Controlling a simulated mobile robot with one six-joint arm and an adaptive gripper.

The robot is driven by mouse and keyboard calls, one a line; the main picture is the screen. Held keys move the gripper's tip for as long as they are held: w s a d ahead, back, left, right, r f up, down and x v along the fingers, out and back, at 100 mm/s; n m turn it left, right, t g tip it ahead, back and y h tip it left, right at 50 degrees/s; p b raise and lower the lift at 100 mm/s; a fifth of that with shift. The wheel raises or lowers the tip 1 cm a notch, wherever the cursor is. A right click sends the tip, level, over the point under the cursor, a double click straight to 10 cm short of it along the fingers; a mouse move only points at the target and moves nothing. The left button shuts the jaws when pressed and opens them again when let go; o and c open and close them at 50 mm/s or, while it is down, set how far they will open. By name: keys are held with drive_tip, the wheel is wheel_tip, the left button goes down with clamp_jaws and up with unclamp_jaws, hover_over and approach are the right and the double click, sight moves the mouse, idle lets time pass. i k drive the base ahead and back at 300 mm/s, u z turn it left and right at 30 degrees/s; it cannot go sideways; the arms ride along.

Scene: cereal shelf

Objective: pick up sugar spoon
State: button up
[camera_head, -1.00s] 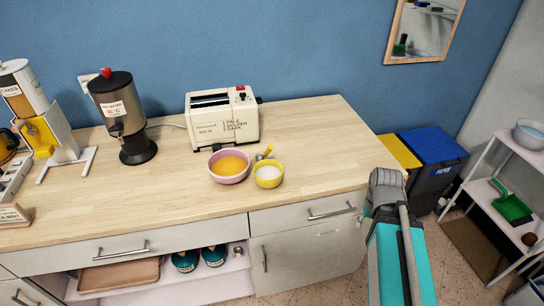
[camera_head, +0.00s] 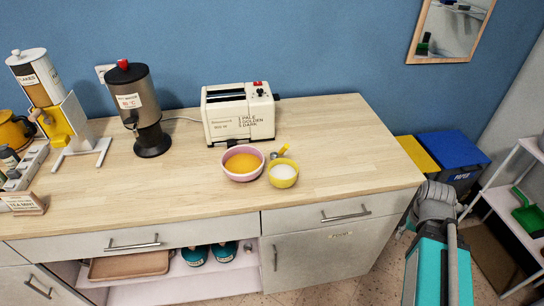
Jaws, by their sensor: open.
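A small spoon with a yellow handle (camera_head: 284,149) and a grey head shows at the back edge of the yellow bowl (camera_head: 283,180), which holds white sugar. I cannot tell whether it rests on the bowl's rim or on the counter behind it. The bowl stands on the wooden counter (camera_head: 340,160), to the right of a pink bowl (camera_head: 243,176) with orange contents. My arm, teal and grey, rises at the lower right, apart from the spoon and the bowls. My gripper's fingers do not show.
A cream toaster (camera_head: 237,120) stands behind the bowls. A dark dispenser (camera_head: 146,110) and a cereal dispenser (camera_head: 62,120) stand to the left. The counter's right part is clear. Yellow and blue bins (camera_head: 455,155) and a white rack (camera_head: 500,190) stand to the right.

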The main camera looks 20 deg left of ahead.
sight(273, 155)
drive_tip(key=u, duration=0.05)
drive_tip(key=k, duration=1.2)
drive_tip(key=u, duration=1.5)
drive_tip(key=i, duration=1)
drive_tip(key=u, duration=0.05)
